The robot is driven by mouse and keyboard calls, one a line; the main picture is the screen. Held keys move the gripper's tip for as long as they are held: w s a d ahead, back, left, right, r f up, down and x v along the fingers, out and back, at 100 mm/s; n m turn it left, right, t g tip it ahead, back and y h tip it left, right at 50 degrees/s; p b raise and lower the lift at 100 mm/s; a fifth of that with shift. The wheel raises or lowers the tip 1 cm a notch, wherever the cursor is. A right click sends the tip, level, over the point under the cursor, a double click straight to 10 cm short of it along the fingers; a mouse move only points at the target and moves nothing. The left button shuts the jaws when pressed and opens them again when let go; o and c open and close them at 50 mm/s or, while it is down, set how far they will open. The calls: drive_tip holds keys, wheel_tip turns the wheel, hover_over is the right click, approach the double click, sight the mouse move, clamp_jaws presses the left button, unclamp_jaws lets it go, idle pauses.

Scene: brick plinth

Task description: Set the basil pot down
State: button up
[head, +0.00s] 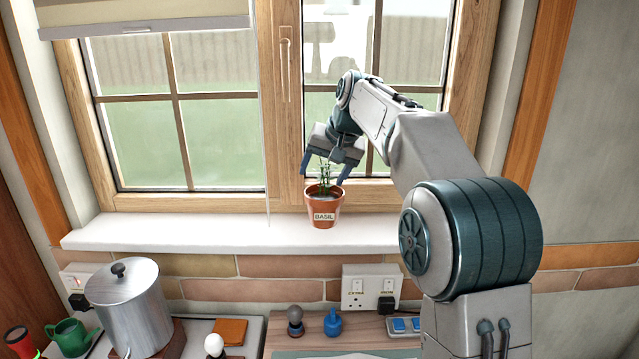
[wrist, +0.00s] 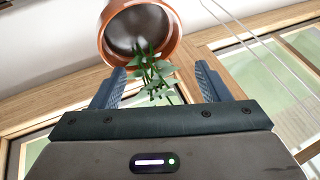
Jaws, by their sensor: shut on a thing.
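The basil pot (head: 324,214) is a terracotta pot with a "BASIL" label and a small green plant. It is upright over the white window sill (head: 170,232), in front of the right window; whether its base touches the sill I cannot tell. In the wrist view the pot (wrist: 143,12) shows beyond the fingertips, with leaves between the fingers of my gripper (wrist: 158,78).
The sill is bare on both sides of the pot. A blind cord (head: 267,170) hangs to its left. Below are a metal stockpot (head: 133,305), a green watering can (head: 70,337), a socket panel (head: 371,287) and a blue bottle (head: 332,323).

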sight(324, 183)
drive_tip(key=shift+w+a+f, duration=0.35)
drive_tip(key=shift+w, duration=0.05)
drive_tip(key=shift+f, duration=1.9)
drive_tip(key=shift+f, duration=0.2)
drive_tip(key=o, duration=1.6)
